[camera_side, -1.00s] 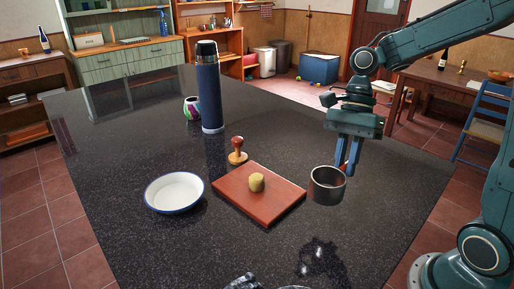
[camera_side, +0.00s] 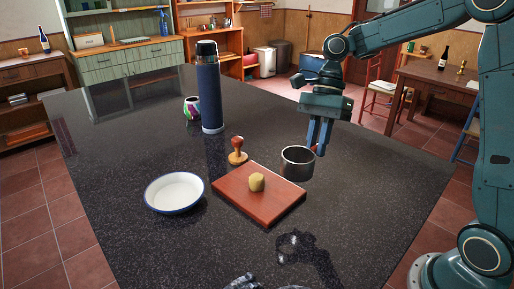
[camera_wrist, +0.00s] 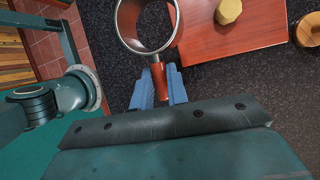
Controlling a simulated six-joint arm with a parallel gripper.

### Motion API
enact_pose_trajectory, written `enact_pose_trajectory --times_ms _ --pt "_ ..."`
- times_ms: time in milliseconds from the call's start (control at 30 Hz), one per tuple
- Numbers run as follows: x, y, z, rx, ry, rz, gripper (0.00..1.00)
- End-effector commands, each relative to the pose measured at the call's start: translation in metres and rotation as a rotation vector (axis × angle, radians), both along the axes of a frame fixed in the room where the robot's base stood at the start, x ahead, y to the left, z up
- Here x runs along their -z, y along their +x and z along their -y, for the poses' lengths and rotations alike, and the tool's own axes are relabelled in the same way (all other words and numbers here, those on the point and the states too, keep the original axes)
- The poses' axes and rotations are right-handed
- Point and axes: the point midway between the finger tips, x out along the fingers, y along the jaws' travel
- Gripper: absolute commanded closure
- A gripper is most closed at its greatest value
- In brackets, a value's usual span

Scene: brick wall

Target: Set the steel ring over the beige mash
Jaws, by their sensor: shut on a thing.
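The steel ring (camera_side: 297,164) is an open metal band with a red-brown handle. My gripper (camera_side: 318,150) is shut on that handle; in the wrist view the blue fingers (camera_wrist: 159,88) close around it, with the ring (camera_wrist: 123,22) just beyond. The ring hangs above the counter, by the right corner of the red-brown board (camera_side: 245,207). The beige mash (camera_side: 257,182) is a small lump on the middle of the board, left of and lower than the ring. It also shows in the wrist view (camera_wrist: 228,11), apart from the ring.
A wooden stamp (camera_side: 237,151) stands behind the board. A white dish (camera_side: 174,192) with a blue rim lies left of it. A tall blue flask (camera_side: 209,90) and a patterned mug (camera_side: 192,108) stand further back. The dark counter is clear to the right.

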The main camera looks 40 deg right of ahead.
Motion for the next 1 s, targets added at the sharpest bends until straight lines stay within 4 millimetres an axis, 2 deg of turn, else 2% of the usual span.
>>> enact_pose_trajectory --times_ms 100,500,733,1000 --pt "-0.003 0.023 -0.002 -0.001 0.003 0.001 1.00" --pt "-0.005 0.082 -0.012 -0.007 -0.007 -0.004 1.00" --pt "-0.002 0.101 -0.015 -0.010 -0.016 -0.004 1.00" --pt "-0.001 0.107 -0.017 -0.011 -0.022 -0.004 1.00"
